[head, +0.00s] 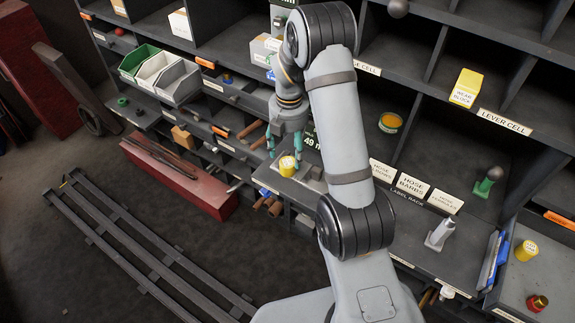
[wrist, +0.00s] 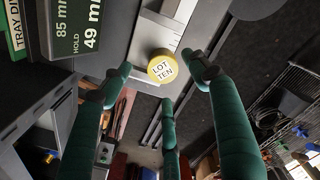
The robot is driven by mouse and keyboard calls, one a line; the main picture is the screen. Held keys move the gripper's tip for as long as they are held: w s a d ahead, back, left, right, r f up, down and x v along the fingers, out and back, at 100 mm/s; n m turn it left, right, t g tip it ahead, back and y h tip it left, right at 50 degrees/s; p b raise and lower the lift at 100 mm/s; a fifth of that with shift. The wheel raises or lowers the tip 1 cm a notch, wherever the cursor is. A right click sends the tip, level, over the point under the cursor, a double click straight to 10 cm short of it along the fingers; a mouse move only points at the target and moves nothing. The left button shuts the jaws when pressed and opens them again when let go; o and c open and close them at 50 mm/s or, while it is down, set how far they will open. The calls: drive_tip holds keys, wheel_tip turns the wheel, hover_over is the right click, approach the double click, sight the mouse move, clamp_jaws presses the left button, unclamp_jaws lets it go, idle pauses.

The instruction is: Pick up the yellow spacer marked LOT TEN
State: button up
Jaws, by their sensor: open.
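The yellow spacer (wrist: 162,68) shows its round label reading LOT TEN toward the wrist camera. In the head view the same yellow spacer (head: 287,166) stands on a grey surface with a pale slotted or ruled plate, at the front of the shelving. My gripper (head: 284,150) points down just above it. In the wrist view my gripper (wrist: 167,82) has its three green fingers spread wide with nothing between them. The spacer appears beyond the fingertips, towards the gap between the two outer ones. I see no contact.
A dark sign with 85 mm and 49 m lettering (wrist: 75,28) stands close by on the left in the wrist view. Another yellow cylinder (head: 526,251) sits at far right, its label unreadable. A yellow wear block (head: 466,88) is in a cell. Open floor (head: 215,255) lies in front.

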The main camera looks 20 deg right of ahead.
sight(289, 161)
wheel_tip(289, 161, down, 5)
drive_tip(key=shift+r+p, duration=0.2)
drive_tip(key=shift+p, duration=0.3)
drive_tip(key=shift+c, duration=0.5)
drive_tip(key=c, duration=1.3)
drive_tip(key=shift+r, duration=0.15)
